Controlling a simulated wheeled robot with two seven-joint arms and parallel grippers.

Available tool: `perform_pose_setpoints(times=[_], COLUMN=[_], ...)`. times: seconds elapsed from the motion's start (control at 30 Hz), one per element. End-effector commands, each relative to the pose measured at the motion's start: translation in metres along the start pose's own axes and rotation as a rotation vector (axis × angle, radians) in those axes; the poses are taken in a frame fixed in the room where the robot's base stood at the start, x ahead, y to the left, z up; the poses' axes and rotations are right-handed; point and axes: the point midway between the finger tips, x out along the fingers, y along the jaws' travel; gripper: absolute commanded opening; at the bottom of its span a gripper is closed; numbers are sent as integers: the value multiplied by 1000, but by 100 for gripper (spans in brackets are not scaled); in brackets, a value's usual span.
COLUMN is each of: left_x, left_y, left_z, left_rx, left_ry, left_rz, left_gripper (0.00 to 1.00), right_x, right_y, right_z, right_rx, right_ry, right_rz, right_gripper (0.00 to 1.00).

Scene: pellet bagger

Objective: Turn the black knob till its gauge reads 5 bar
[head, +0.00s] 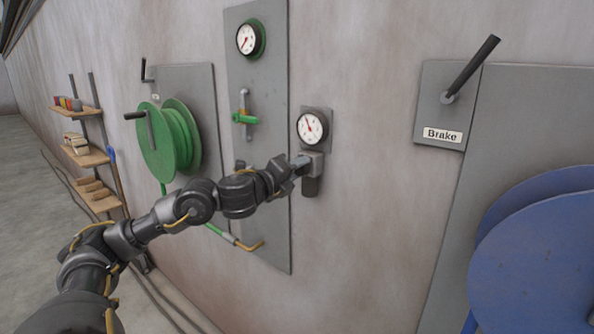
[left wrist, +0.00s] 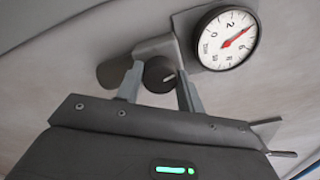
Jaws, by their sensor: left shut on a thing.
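The black knob (left wrist: 158,75) is round with a pale mark on its face, on a grey regulator body. My left gripper (left wrist: 160,88) is shut on it, one finger on each side. In the head view my left gripper (head: 304,166) reaches the regulator under the gauge, and hides the knob. The knob's gauge (head: 311,127) has a white face and also shows in the left wrist view (left wrist: 227,42). Its red needle points between the 2 and the 6, near where 4 lies; the needle covers that number. My right gripper is not in view.
A grey panel (head: 263,180) left of the regulator carries a green-rimmed gauge (head: 249,38) and a green-handled valve (head: 245,118). A green reel (head: 165,145) is farther left. A brake lever (head: 472,68) and blue reel (head: 540,250) are at right.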

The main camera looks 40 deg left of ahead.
Motion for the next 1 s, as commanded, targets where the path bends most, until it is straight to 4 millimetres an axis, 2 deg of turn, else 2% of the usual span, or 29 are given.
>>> perform_pose_setpoints(times=[0.27, 0.7, 1.0], left_x=[0, 0, 0], left_y=[2, 2, 2], left_z=[-1, -2, -2], left_rx=[87, 379, 499], left_ry=[0, 1, 3], left_rz=[0, 1, 2], left_gripper=[15, 15, 15], right_x=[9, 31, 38], right_y=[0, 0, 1], right_z=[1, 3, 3], right_rx=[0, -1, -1], right_ry=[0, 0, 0], right_rz=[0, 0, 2], right_gripper=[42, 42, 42])
